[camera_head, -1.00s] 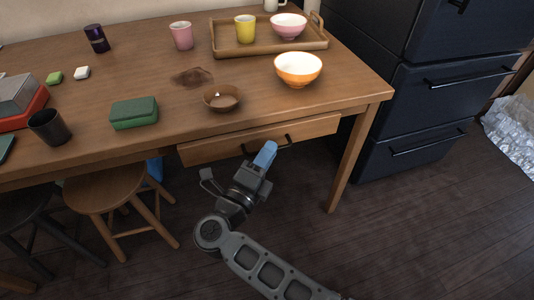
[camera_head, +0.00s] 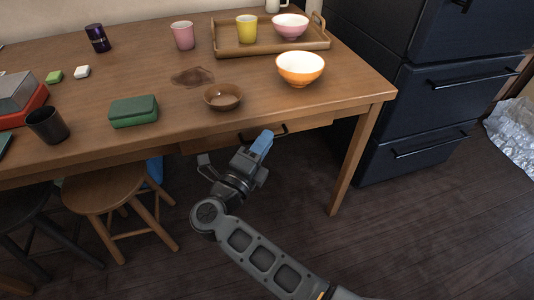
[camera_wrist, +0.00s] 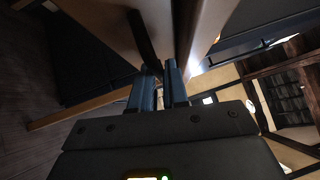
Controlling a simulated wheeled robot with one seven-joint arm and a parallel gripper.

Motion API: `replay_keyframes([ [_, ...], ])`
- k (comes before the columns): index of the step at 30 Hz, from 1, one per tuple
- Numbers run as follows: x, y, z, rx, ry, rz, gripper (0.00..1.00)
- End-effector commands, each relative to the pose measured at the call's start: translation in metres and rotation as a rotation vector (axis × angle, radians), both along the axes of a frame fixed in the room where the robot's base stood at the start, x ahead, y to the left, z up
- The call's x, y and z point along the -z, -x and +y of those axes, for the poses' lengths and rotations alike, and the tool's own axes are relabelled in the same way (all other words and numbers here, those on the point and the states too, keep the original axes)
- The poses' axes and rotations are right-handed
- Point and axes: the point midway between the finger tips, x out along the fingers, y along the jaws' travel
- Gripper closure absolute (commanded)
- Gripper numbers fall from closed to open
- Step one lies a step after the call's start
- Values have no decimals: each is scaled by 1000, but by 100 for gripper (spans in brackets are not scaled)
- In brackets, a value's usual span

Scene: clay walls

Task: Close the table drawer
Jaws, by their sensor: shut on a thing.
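The wooden table (camera_head: 330,102) has a drawer (camera_head: 306,124) under its front edge. Only a narrow strip of the drawer front shows below the tabletop, and it looks nearly flush with the table. The dark drawer handle (camera_head: 277,132) is at the middle of the front, partly hidden by my gripper. My gripper (camera_head: 262,140), with blue fingers, is at the handle. In the wrist view, my gripper (camera_wrist: 160,80) is shut on the dark handle bar (camera_wrist: 144,38), which runs down to the fingertips.
A bowl (camera_head: 222,97), an orange bowl (camera_head: 299,69) and a tray (camera_head: 322,40) stand on the table above the drawer. A stool (camera_head: 105,188) is left of my arm. A table leg (camera_head: 352,165) and dark cabinet (camera_head: 425,110) stand to the right.

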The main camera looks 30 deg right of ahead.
Motion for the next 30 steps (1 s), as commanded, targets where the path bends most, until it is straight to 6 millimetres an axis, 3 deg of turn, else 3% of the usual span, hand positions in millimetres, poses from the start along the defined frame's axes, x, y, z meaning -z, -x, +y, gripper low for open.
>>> replay_keyframes([
  [7, 0, -6, 0, -11, -5, 4, 100],
  [8, -1, -6, 0, -11, -6, 3, 84],
  [14, 0, -5, 0, -8, -4, 3, 65],
  [23, 0, -3, 3, -9, -4, 3, 64],
  [30, 4, 13, 32, -11, -3, 4, 64],
])
